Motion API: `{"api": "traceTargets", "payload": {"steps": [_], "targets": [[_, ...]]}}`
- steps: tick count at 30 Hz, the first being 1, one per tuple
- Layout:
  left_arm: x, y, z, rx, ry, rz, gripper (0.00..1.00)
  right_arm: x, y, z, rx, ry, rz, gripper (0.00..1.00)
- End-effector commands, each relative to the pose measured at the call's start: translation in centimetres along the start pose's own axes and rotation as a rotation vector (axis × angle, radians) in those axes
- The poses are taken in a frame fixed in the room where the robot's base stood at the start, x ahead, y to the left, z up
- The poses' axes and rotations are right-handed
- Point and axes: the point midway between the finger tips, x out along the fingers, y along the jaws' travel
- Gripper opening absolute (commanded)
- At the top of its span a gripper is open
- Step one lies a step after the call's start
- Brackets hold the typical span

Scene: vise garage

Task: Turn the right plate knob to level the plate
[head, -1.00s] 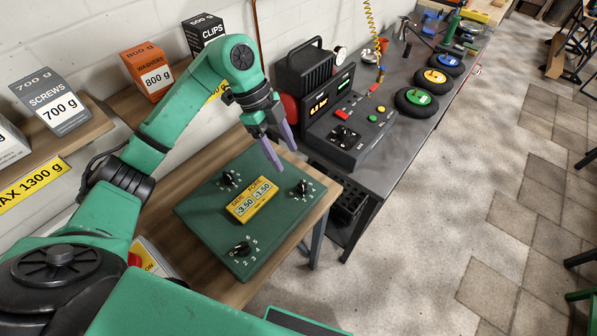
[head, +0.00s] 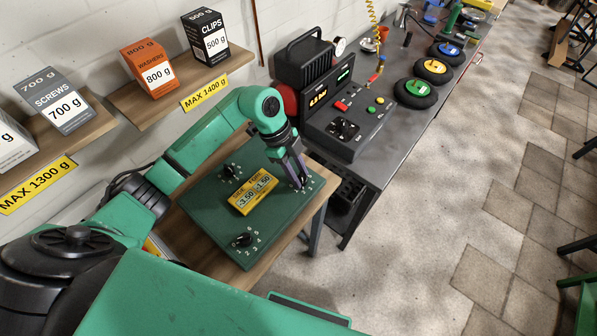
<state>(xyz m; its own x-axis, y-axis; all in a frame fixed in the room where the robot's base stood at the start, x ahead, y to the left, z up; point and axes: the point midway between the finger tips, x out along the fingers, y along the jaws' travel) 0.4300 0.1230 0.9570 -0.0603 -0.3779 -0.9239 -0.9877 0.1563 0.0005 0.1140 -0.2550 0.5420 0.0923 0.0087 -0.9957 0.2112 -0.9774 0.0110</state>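The green plate (head: 206,208) lies on a wooden bench top. Its yellow display (head: 252,193) reads -3.50 on one side and -1.50 on the other. Black knobs with white numbers sit on it: an upper-left knob (head: 230,171), a lower knob (head: 243,240) and a right one, now mostly hidden by my gripper. My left gripper (head: 299,184) points down at the right knob's place, with its purple fingertips at or just above it. I cannot tell whether the fingers touch or grip the knob. My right gripper is not in view.
A control box (head: 347,128) with dials and buttons stands on the dark bench beyond, with coloured round discs such as the green one (head: 415,89) beside it. Shelves on the left hold boxes, among them the orange washers box (head: 147,66).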

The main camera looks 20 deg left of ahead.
Motion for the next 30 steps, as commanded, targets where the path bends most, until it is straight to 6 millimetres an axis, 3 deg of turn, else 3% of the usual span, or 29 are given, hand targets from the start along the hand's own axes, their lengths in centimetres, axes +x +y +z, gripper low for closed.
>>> {"api": "traceTargets", "payload": {"steps": [14,30], "targets": [[0.0,-0.2,0.0,0.113,-0.001,0.044,0.0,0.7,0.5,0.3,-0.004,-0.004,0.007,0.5],[0.2,-0.7,-0.1,0.553,-0.001,0.224,0.0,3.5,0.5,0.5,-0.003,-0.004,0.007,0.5]]}}
